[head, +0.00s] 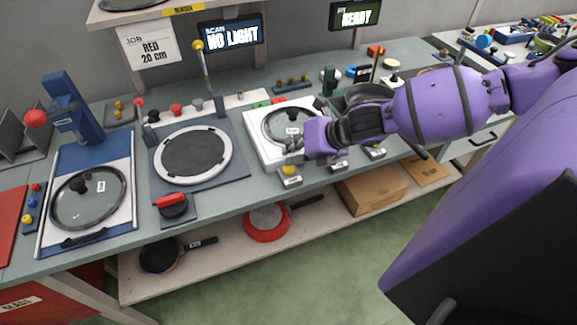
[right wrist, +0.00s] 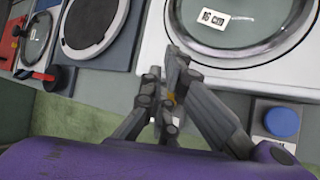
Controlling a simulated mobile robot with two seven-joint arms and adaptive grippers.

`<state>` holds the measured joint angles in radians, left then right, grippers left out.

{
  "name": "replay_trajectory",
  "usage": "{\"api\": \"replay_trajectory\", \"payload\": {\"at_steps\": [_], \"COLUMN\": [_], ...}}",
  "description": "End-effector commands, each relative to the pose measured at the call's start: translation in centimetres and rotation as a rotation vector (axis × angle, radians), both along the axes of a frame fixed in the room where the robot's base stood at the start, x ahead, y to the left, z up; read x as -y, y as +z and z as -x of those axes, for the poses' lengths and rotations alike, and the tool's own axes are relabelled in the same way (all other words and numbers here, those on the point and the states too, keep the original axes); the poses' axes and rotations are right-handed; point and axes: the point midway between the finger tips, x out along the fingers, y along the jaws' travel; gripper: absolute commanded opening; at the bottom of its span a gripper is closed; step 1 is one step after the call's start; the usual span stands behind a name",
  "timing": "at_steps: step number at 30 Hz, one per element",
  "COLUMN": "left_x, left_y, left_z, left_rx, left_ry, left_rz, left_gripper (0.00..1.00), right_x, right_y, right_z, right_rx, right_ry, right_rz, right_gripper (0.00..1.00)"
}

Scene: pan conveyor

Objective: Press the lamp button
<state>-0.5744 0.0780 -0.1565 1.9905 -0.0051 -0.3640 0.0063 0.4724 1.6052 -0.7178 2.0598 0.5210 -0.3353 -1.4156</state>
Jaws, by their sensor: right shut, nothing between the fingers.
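A yellow button on a small grey box (head: 291,181) sits at the front edge of the bench. I cannot read its label, so I cannot tell whether it is the lamp button. My right gripper (head: 291,147) is shut and empty, just above and behind this box, beside the white scale-like plate. In the right wrist view the closed fingers (right wrist: 168,75) hide most of what lies below, and a bit of yellow shows between them. A blue button (right wrist: 282,122) stands to their right on its own box. My left gripper is not in view.
A white unit (head: 254,147) carries a glass lid marked 16 cm. More small boxes (head: 376,152) line the front edge to the right. A screen (head: 233,32) reads "NO LIGHT"; another (head: 355,16) reads "READY". A round dark plate (head: 193,155) lies left.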

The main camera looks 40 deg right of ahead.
Motion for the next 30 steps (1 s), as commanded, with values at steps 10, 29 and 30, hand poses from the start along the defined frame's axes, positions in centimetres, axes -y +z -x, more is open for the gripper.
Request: {"api": "replay_trajectory", "payload": {"at_steps": [10,29,30], "left_x": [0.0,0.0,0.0], "left_y": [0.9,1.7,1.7], "left_z": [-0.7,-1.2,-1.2], "left_rx": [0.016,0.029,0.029], "left_ry": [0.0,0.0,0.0], "left_rz": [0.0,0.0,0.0], "left_gripper": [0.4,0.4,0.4], "right_x": [0.1,0.0,0.0], "right_y": [2.5,6.0,6.0], "right_z": [-0.1,0.0,0.0], "right_rx": [0.004,0.0,0.0], "right_ry": [0.0,0.0,0.0], "right_rz": [0.001,0.0,0.0], "right_gripper": [0.0,0.0,0.0]}}
